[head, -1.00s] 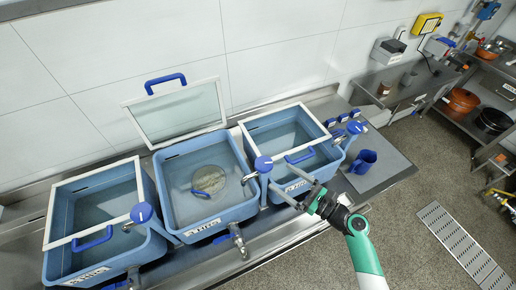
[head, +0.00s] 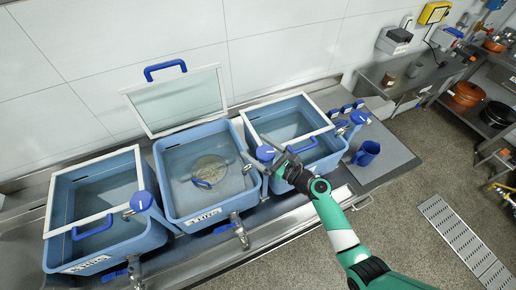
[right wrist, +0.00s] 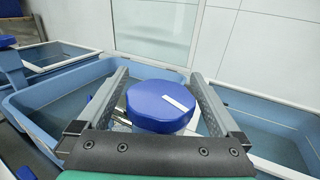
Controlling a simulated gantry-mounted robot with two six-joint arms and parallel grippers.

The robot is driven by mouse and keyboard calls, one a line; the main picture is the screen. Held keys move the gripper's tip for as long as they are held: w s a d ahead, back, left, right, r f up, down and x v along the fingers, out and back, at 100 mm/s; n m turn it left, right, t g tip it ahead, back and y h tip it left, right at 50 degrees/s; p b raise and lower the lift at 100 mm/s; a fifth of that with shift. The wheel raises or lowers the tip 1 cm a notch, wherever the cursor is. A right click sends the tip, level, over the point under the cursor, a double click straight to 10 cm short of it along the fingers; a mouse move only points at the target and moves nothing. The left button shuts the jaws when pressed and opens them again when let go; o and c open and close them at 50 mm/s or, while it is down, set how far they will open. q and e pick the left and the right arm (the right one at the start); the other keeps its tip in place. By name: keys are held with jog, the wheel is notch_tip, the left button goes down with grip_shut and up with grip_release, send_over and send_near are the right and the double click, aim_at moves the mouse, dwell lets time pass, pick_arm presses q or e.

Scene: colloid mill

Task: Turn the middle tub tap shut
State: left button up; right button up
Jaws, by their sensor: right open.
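The middle tub (head: 207,214) is blue, holds water and has its glass lid leaning up behind it. A round blue knob (head: 265,153) with a white mark stands at its right side. My right gripper (head: 273,160) is open at this knob. In the right wrist view the knob (right wrist: 160,107) sits between the two spread fingers, with a gap visible on both sides. A metal spigot (head: 239,230) with a blue lever (head: 223,229) is on the tub's front. My left gripper is not in view.
The left tub (head: 92,262) and right tub (head: 325,160) stand close on either side, with white-framed lids. A similar blue knob (head: 141,201) rises between the left and middle tubs. A blue jug (head: 366,153) stands on the bench at right.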

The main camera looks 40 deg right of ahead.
jog(key=shift+c, duration=0.2)
jog(key=c, duration=1.2)
